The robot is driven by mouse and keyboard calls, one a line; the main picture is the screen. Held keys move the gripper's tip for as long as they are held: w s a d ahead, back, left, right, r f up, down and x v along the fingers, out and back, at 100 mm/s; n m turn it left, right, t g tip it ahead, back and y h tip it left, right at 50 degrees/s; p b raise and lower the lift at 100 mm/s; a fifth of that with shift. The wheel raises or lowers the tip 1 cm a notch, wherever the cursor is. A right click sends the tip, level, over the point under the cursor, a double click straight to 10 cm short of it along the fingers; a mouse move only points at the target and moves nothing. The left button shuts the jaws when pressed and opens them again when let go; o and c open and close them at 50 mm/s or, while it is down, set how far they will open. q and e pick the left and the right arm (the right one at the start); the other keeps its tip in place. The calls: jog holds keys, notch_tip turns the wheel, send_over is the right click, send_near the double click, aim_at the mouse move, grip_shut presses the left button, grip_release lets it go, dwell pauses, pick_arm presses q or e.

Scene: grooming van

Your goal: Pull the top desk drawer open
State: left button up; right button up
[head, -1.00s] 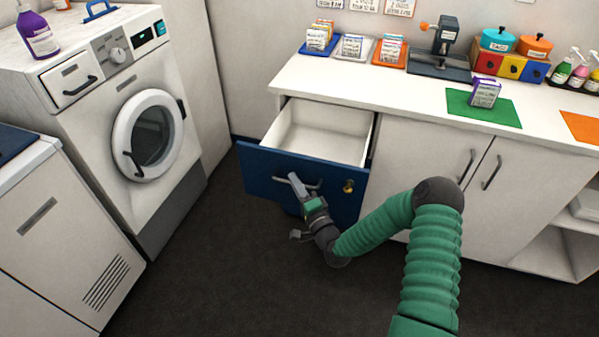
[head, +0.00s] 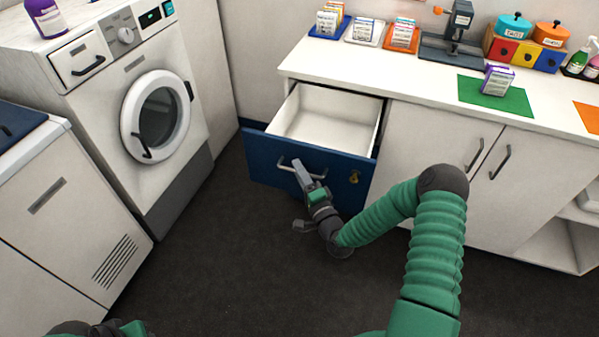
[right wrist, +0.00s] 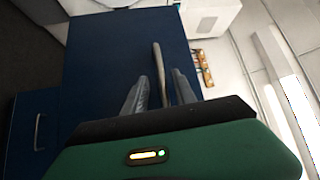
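The top desk drawer (head: 262,160) has a blue front, a white inside and a brass lock. It stands well out from under the white counter, and its inside looks empty. Its bar handle (head: 288,167) is on the front; the right wrist view shows the handle (right wrist: 158,62) too. My right gripper (head: 303,172) is at the handle. In the right wrist view the fingers of my right gripper (right wrist: 160,90) are apart, one on each side of the handle, with gaps visible. Part of my left arm shows at the bottom left; its gripper is out of view.
A washing machine (head: 165,180) stands to the left, with clear dark floor (head: 215,260) between it and the drawer. White cupboard doors (head: 430,150) are right of the drawer. Another blue drawer (right wrist: 25,125) shows in the right wrist view. The counter (head: 400,85) holds card trays and pots.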

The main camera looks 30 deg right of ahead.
jog(key=shift+s, duration=0.1)
jog(key=s+a+f, duration=0.1)
jog(key=s+f, duration=0.1)
jog(key=s, duration=1.4)
jog(key=shift+s+f+p, duration=0.2)
jog(key=shift+s+p, duration=0.05)
jog(key=shift+p, duration=0.15)
